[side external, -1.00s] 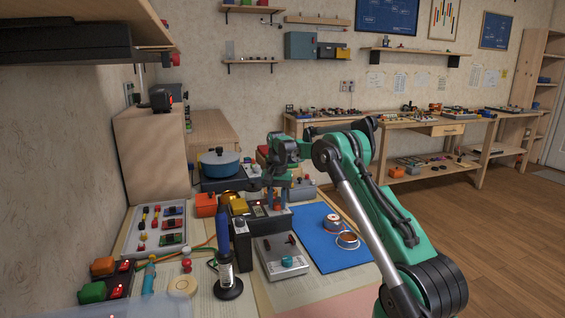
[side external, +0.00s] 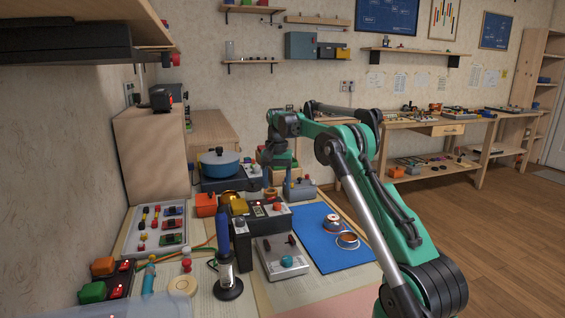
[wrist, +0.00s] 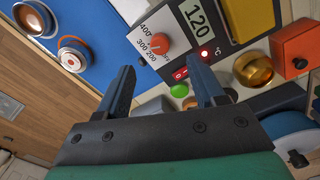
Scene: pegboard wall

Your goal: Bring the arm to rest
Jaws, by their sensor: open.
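My gripper (side external: 268,182) hangs from the green and black arm with its fingers pointing down, above the back of the workbench. In the wrist view my gripper (wrist: 163,75) has its two dark fingers well apart, with nothing held between them. Beyond the fingers is a dark control unit (wrist: 228,24) with an orange-red dial and a display reading 120. The same control unit (side external: 266,226) stands below and in front of the fingers in the side view.
A blue mat (side external: 318,258) with two round spools lies right of the unit. A blue pot (side external: 220,166), an orange box (side external: 205,203), a soldering iron stand (side external: 227,285) and a parts tray (side external: 158,229) crowd the left. Open floor lies to the right.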

